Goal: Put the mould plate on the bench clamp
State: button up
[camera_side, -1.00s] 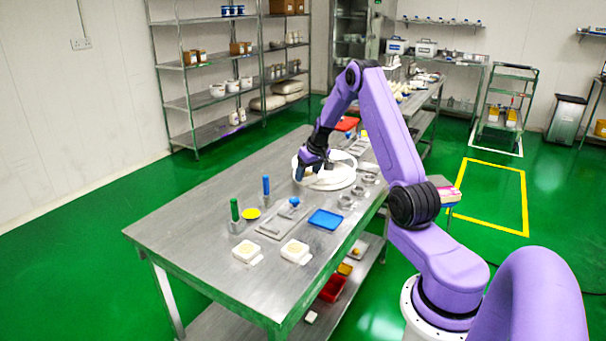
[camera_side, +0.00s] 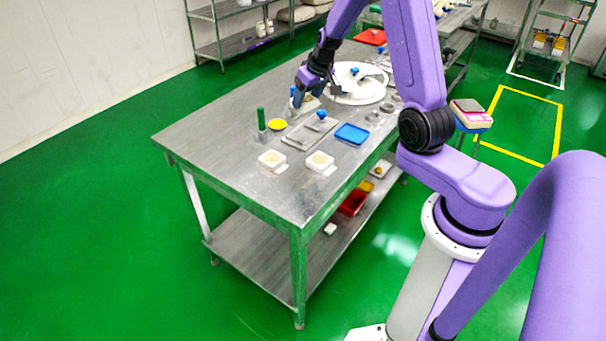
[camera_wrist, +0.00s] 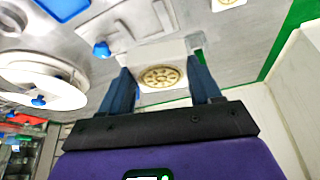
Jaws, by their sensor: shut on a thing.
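My gripper (camera_wrist: 160,66) is shut on a white mould plate (camera_wrist: 150,97) with a round, cream, patterned disc, which lies between the two blue fingers in the wrist view. In the side view my gripper (camera_side: 303,97) holds the pale plate (camera_side: 311,104) above the bench, left of the white round turntable; the fingers partly hide it. What looks like the bench clamp is a flat grey plate (camera_side: 296,138) with a blue knob (camera_side: 321,115), nearer the bench front than my gripper. The blue knob (camera_wrist: 101,49) also shows in the wrist view. The held plate is apart from it.
White blocks (camera_side: 272,159) with tan tops sit in front. The turntable (camera_side: 357,84) is behind. The bench's near left is clear.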

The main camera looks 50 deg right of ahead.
jog(key=s+a+r+n+y, duration=0.15)
jog(key=s+a, duration=0.25)
jog(key=a, duration=0.5)
jog(key=s+a+r+n+h, duration=0.1)
jog(key=s+a+r, duration=0.15)
jog(key=a, duration=0.75)
jog(key=w+d+f+n+g+y, duration=0.1)
jog(key=w+d+f+n+y, duration=0.3)
jog(key=w+d+n, duration=0.65)
jog(key=d+f+n+g+y, duration=0.1)
jog(key=d+f+n+g, duration=0.2)
jog(key=d, duration=0.4)
jog(key=d+f+n, duration=0.3)
jog(key=d+n, duration=0.2)
jog(key=d, duration=0.2)
jog(key=shift+s+a+f, duration=0.1)
jog(key=shift+s+f, duration=0.05)
jog(key=shift+f, duration=1.45)
jog(key=shift+s+a+f, duration=0.1)
jog(key=shift+f, duration=1.45)
jog(key=shift+f, duration=0.25)
jog(key=o, duration=1.3)
jog(key=shift+c, duration=0.2)
